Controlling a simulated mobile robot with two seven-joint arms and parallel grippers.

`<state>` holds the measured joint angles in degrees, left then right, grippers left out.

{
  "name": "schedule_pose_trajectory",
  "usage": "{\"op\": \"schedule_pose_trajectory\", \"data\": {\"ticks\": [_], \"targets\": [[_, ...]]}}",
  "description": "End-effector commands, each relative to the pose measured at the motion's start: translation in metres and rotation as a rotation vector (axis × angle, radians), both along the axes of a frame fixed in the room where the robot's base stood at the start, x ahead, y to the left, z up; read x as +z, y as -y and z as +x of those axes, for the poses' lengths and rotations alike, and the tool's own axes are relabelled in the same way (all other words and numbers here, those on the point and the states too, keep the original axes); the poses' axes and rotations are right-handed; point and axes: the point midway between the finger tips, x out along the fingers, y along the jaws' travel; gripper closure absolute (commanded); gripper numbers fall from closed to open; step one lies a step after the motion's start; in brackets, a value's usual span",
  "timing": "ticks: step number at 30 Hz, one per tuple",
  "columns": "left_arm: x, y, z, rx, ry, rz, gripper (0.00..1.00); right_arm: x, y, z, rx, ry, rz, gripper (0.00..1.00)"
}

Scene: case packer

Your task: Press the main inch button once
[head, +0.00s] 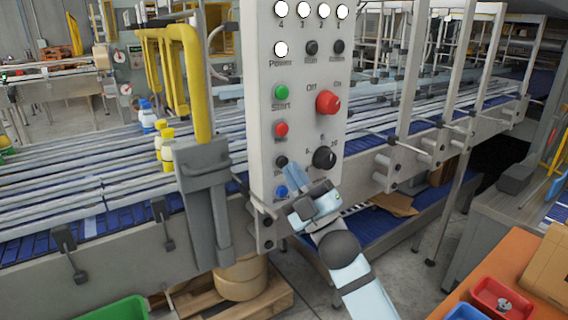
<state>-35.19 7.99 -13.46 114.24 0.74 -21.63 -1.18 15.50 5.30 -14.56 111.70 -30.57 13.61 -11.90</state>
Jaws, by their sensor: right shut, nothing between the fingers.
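A pale upright control panel (260,100) stands in the middle of the head view. Down its left column are a green Start button (281,92), a red button (281,129), a black button (281,162) and a blue button (281,191). The label under the black button is too small to read surely, so I cannot confirm which one is the main inch button. My right gripper (294,178) is shut and empty, in front of the panel's lower part, just right of the black and blue buttons. I cannot tell whether it touches the panel. My left gripper is out of view.
A red knob (328,103) and a black dial (325,158) sit on the panel's right side. A conveyor (100,205) with bottles runs behind it, and a yellow guard (197,80) stands close left. An orange table (480,270) with a red bin (501,298) is at lower right.

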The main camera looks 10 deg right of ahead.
Motion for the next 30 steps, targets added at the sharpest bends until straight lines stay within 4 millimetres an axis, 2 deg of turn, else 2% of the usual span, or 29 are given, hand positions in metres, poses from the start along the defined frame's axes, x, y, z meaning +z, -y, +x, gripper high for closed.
{"op": "schedule_pose_trajectory", "data": {"ticks": [30], "targets": [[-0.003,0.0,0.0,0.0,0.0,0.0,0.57,0.0,-0.004,0.01,0.0,0.0,0.0,1.0]]}}
